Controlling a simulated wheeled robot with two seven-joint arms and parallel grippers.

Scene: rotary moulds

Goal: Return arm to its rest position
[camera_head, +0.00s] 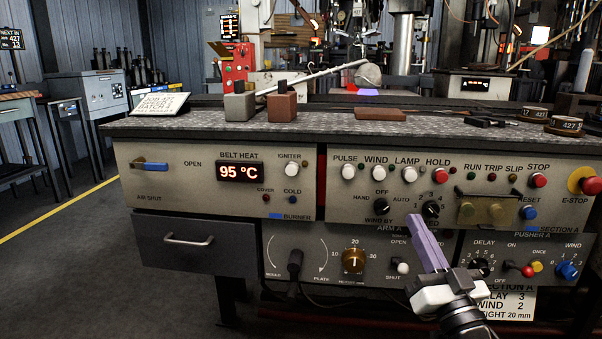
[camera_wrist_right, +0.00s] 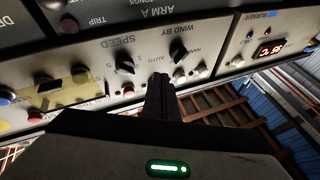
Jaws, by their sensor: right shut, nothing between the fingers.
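My right gripper (camera_head: 415,213) is in front of the control panel (camera_head: 338,205), its purple fingers pointing up toward the panel. Its fingers are closed together with nothing between them. The tips appear just below and between the WIND BY knob (camera_head: 381,206) and the black speed knob (camera_head: 431,209). In the right wrist view the dark closed fingers (camera_wrist_right: 160,83) show near the WIND BY knob (camera_wrist_right: 180,57) and the speed knob (camera_wrist_right: 125,64). I cannot tell whether the tips touch the panel. My left gripper is not in view.
Buttons and knobs crowd the panel, with a red-and-yellow E-STOP (camera_head: 591,185) at right. The bench top (camera_head: 330,121) above holds brown blocks (camera_head: 282,107), a rod and a card (camera_head: 160,103). A drawer (camera_head: 188,243) is at lower left. Open floor (camera_head: 80,260) lies at left.

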